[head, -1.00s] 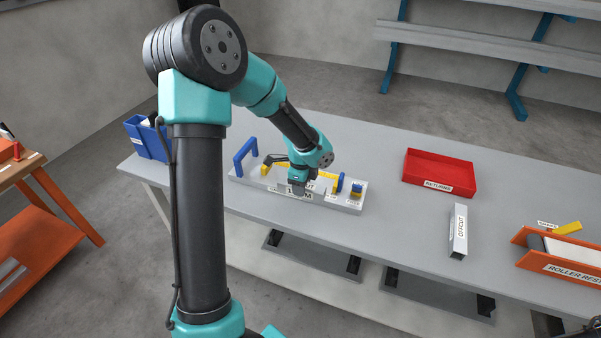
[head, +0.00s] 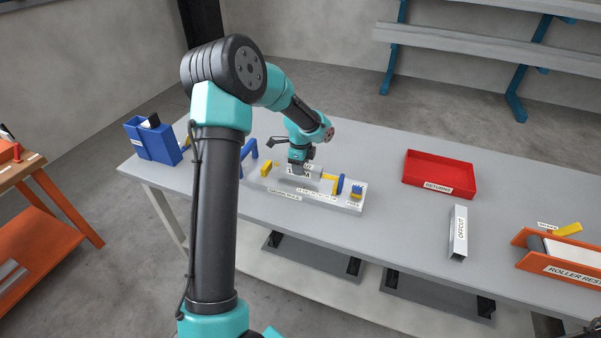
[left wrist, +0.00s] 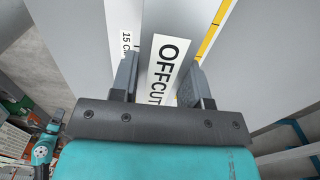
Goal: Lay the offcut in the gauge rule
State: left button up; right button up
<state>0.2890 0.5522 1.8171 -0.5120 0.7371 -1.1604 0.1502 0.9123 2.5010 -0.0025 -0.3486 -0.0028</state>
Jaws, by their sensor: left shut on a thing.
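My left gripper (head: 299,165) is shut on a grey offcut (head: 313,172). In the left wrist view the held offcut (left wrist: 160,88) shows an OFFCUT label between my fingers, with a 15 CM label beside it. The gauge rule (head: 300,199) is a long pale base on the table with blue and yellow fittings. The held offcut is over the rule, between its yellow parts; I cannot tell whether it touches the base. Another grey bar labelled OFFCUT (head: 459,235) lies on the table to the right. My right gripper is not in view.
A red RETURNS tray (head: 440,171) stands behind the lying bar. An orange roller rest (head: 565,258) is at the right edge. A blue bin (head: 153,142) stands at the table's left end. The table between the rule and tray is clear.

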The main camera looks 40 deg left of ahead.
pick_arm(q)
jog(key=shift+w+a+f, duration=0.15)
jog(key=shift+w+f, duration=0.05)
jog(key=shift+f, duration=1.6)
jog(key=shift+f, duration=0.15)
jog(key=o, duration=1.1)
notch_tip(320, 180, up, 12)
jog(key=shift+r, duration=0.2)
